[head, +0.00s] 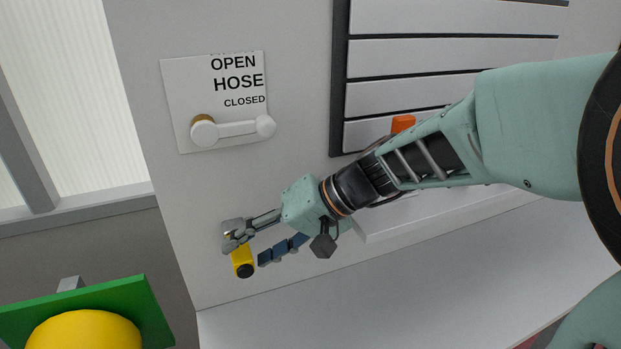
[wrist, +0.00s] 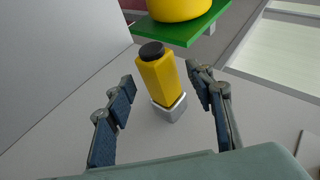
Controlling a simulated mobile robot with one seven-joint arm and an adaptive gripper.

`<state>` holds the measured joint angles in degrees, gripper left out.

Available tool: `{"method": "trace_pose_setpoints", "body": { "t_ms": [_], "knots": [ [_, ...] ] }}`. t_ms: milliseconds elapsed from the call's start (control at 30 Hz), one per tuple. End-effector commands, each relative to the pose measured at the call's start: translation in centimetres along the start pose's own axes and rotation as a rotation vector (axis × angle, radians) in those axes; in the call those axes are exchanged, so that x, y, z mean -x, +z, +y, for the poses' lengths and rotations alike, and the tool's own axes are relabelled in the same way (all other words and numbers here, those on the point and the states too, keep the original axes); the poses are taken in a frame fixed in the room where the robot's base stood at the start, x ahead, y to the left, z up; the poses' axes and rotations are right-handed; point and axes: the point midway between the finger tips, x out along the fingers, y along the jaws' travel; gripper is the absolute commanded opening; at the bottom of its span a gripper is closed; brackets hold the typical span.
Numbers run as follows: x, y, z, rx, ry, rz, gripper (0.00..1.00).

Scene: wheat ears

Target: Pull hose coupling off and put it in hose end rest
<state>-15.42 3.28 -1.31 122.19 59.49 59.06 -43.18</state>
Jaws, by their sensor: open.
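The hose coupling (wrist: 160,78) looks like a yellow faceted body with a black round end. In the wrist view its base sits in a silver square socket (wrist: 170,108) on the pale wall. It also shows in the head view (head: 242,259), low on the panel and partly hidden by my gripper. My gripper (head: 245,246) is open there, its fingers around the coupling. In the wrist view one finger is on each side of the yellow body, with visible gaps. I cannot make out a hose end rest for certain.
A sign plate with a white lever (head: 235,129) is above left of my gripper. A green board (head: 140,290) bearing a large yellow rounded thing (head: 85,333) juts out at lower left.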

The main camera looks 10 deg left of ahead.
Motion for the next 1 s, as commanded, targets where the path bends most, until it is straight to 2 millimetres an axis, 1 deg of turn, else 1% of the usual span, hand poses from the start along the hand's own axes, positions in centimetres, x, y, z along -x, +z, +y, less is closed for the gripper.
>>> {"method": "trace_pose_setpoints", "body": {
  "t_ms": [33,100,200,467,900,933,1000],
  "knots": [
    [-0.54,0.05,0.01,-0.001,-0.001,-0.002,0.49],
    [-1.01,0.03,0.00,-0.001,-0.001,-0.001,0.49],
    [-1.37,0.02,0.01,0.000,0.000,0.000,0.49],
    [-1.45,0.03,0.03,-0.001,0.000,0.000,0.49],
    [-1.42,0.02,0.04,-0.001,0.000,0.000,0.02],
    [-1.41,0.00,0.01,-0.001,0.000,0.000,0.25],
    [-1.41,0.00,0.01,-0.001,0.000,0.000,0.17]
  ]
}}
